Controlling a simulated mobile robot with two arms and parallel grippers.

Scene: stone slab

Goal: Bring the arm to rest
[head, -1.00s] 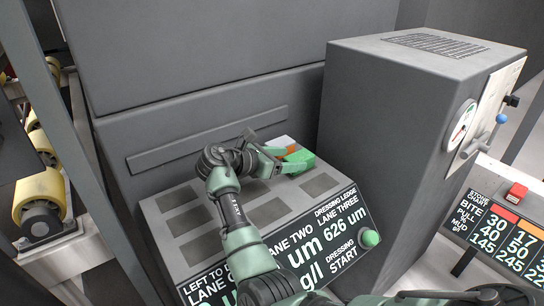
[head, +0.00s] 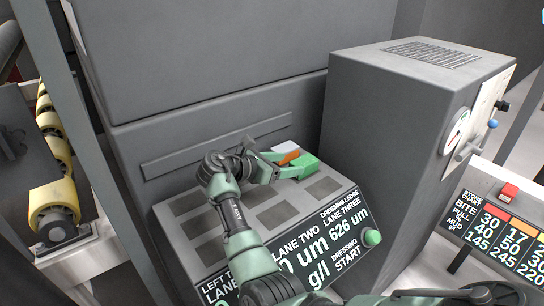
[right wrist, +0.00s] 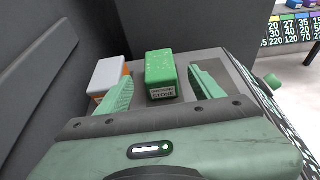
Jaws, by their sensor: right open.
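My right arm reaches up from the bottom of the head view over a grey ledge with dark square recesses (head: 277,215). My right gripper (head: 279,167) is open at the ledge's back right, close to a green block (head: 308,166). In the right wrist view its two green fingers (right wrist: 160,92) stand apart, with the green block (right wrist: 160,70) in line with the gap between them. The block carries a label reading STONE and rests on the ledge. A white and orange block (right wrist: 109,75) lies beside it to the left. My left gripper is not in view.
A tall grey cabinet (head: 385,130) with a gauge stands right of the ledge. A grey wall (head: 220,110) rises behind it. A green button (head: 372,237) is on the ledge's lettered front. A stone chart (head: 500,225) stands at right, yellow rollers (head: 55,200) at left.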

